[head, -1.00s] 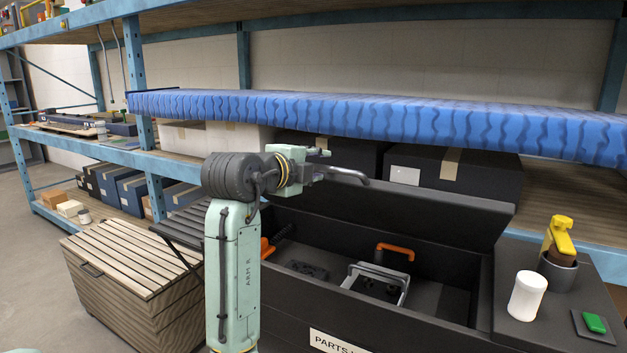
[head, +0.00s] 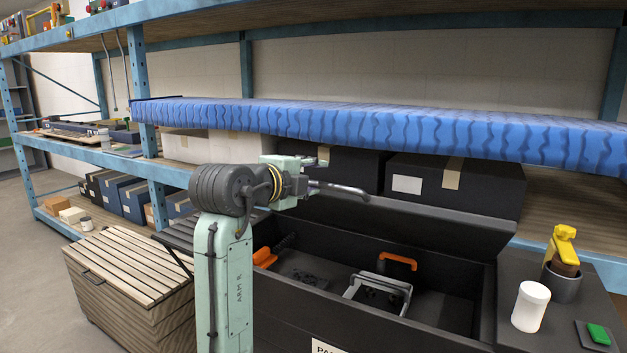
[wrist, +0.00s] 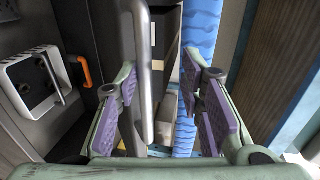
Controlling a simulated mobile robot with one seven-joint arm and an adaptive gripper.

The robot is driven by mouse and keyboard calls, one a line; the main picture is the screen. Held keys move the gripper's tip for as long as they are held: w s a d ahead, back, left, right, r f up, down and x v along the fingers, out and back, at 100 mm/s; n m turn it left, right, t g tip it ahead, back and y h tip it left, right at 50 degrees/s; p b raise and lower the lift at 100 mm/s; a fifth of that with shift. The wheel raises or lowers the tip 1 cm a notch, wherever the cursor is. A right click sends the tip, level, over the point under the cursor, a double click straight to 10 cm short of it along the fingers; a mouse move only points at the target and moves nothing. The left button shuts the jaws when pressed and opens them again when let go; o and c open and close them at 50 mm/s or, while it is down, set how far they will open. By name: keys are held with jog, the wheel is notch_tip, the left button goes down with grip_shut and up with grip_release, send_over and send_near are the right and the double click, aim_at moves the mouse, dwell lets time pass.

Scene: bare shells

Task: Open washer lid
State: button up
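The washer is a long dark grey tub (head: 275,315) with a partly visible label on its front, in the head view. Its dark lid (head: 430,222) is raised at the back, leaned back, and the inside is exposed. A grey bar handle (head: 340,188) lies along the lid's upper edge, and it also shows in the wrist view (wrist: 145,75). My gripper (head: 318,172) is at the left end of this handle. In the wrist view my gripper (wrist: 168,105) has its purple-padded fingers well apart; the bar runs between them, nearer the left finger. Contact is unclear.
Inside the tub are a grey frame (head: 378,292) and an orange handle (head: 397,258). A blue wavy-patterned shelf (head: 400,125) hangs close above the lid. Dark boxes (head: 453,184) stand behind. A slatted chest (head: 130,280) is left; a white jar (head: 529,306) stands right.

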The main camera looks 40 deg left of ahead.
jog(key=s+d+r+p, duration=0.1)
jog(key=s+r, duration=0.5)
jog(key=r, duration=0.1)
jog(key=shift+s+d+r+p, duration=0.3)
dwell(0.6)
dwell(0.6)
